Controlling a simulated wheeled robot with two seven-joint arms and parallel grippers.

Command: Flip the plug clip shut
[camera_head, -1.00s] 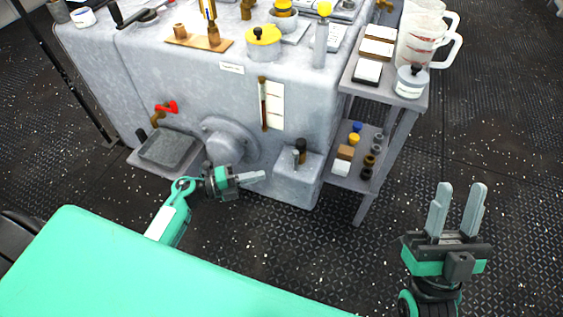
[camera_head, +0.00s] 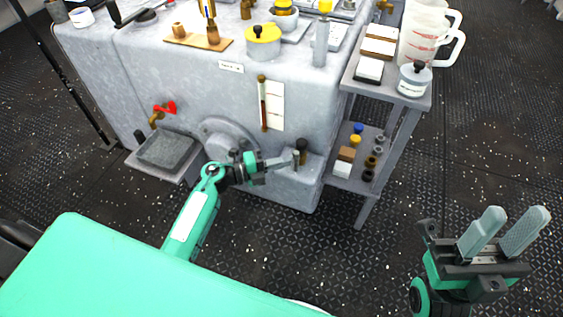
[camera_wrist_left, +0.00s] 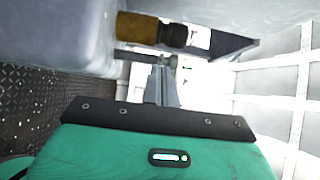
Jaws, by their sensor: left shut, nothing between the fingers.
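The fitting that looks like the plug clip is on a small grey ledge (camera_head: 303,180) low on the tank's front. It shows a dark-capped brass plug (camera_head: 301,146) and a short grey lever (camera_head: 295,158) beside it. In the left wrist view the brass plug (camera_wrist_left: 138,28) lies across the top, with a grey bar (camera_wrist_left: 135,56) below it. My left gripper (camera_head: 288,162) is shut and empty, its tips right at the lever. I cannot tell whether they touch. In the wrist view the left fingers (camera_wrist_left: 163,80) reach toward the bar. My right gripper (camera_head: 518,214) is open and empty, far right.
The grey tank (camera_head: 150,75) rises behind the left gripper, with a round flange (camera_head: 222,130) and a red-handled tap (camera_head: 165,108) to the left. A shelf stand (camera_head: 405,100) with jugs and small parts stands at right. The floor (camera_head: 330,250) in front is clear.

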